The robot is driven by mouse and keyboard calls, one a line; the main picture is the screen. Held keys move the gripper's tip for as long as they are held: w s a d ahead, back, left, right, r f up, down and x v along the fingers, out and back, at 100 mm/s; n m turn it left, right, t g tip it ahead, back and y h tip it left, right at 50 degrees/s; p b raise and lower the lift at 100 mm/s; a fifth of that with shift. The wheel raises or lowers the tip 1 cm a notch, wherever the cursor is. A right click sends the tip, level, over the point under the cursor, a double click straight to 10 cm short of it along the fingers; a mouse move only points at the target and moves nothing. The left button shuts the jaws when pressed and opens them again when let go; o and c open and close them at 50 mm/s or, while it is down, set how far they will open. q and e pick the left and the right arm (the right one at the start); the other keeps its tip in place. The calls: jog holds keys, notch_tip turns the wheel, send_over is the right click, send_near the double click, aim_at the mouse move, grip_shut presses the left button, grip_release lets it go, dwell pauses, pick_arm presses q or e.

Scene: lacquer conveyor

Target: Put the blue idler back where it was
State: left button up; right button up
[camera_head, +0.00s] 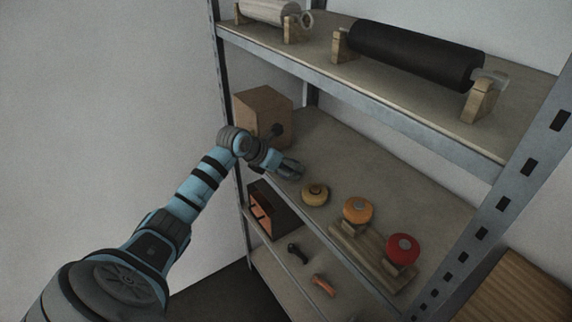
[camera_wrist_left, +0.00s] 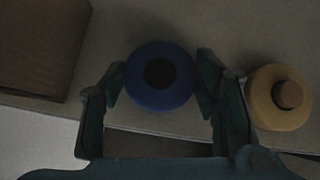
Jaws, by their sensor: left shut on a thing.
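The blue idler (camera_wrist_left: 158,97) is a round disc with a dark centre, seen from above in the left wrist view. My left gripper (camera_wrist_left: 160,76) is shut on it, with one finger against each side. In the head view my left gripper (camera_head: 289,170) is over the middle shelf, and the blue idler cannot be made out there. The yellow idler (camera_head: 315,190) stands just right of the gripper and also shows in the wrist view (camera_wrist_left: 270,112). Further right are an orange idler (camera_head: 357,208) and a red idler (camera_head: 402,247). My right gripper is not in view.
A cardboard box (camera_head: 262,112) stands behind and left of the gripper. A wooden rack (camera_head: 374,263) sits under the orange and red idlers. The upper shelf (camera_head: 400,85) holds a black roller (camera_head: 415,52). The middle shelf's back right (camera_head: 410,180) is clear.

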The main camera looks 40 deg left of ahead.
pick_arm(q)
jog(key=o, duration=1.3)
jog(key=shift+f, duration=0.1)
jog(key=shift+r+p, duration=0.3)
jog(key=shift+r, duration=0.05)
jog(key=v, duration=1.2)
jog(key=shift+r+b, duration=0.3)
